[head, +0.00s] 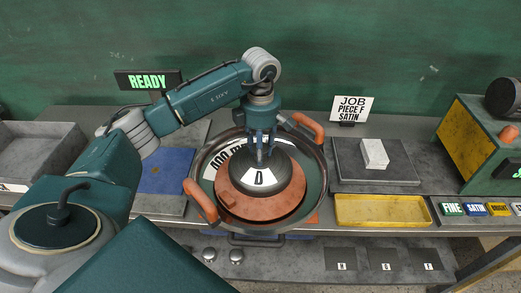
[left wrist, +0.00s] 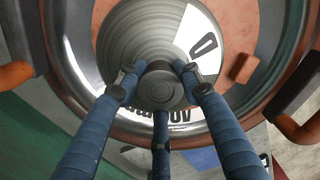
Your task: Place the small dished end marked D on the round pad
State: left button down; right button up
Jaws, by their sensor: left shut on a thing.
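The small dished end marked D (head: 240,173) is a grey metal dome with a white label patch. It also shows in the left wrist view (left wrist: 122,45), with ring-like machining marks. My left gripper (head: 261,153) comes down from above, its fingers shut around the small knob at the dome's top. The wrist view shows the fingertips (left wrist: 158,82) on that knob. The dome is over the round orange pad (head: 290,209), roughly central. I cannot tell whether it touches the pad. The fingers hide part of its top. My right gripper is not in view.
A metal-rimmed round basin (head: 322,180) with two orange handles (head: 200,200) surrounds the pad. A small orange block (left wrist: 243,68) sits on the pad. A yellow tray (head: 382,210), a white block (head: 374,153) on a grey plate and a "JOB PIECE F SATIN" sign (head: 351,108) are right.

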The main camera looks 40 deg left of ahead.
pick_arm(q)
jog(key=shift+r, duration=0.1)
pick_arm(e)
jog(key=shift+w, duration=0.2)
pick_arm(q)
jog(key=c, duration=1.1)
grip_release()
jog(key=shift+d, duration=0.1)
jog(key=shift+s, duration=0.1)
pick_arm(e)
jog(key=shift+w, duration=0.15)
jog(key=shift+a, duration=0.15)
pick_arm(q)
notch_tip(320, 180, up, 6)
jog(key=b, duration=0.2)
jog(key=shift+r+b, duration=0.2)
jog(key=shift+b, duration=0.15)
notch_tip(320, 180, up, 4)
jog(key=shift+r, duration=0.8)
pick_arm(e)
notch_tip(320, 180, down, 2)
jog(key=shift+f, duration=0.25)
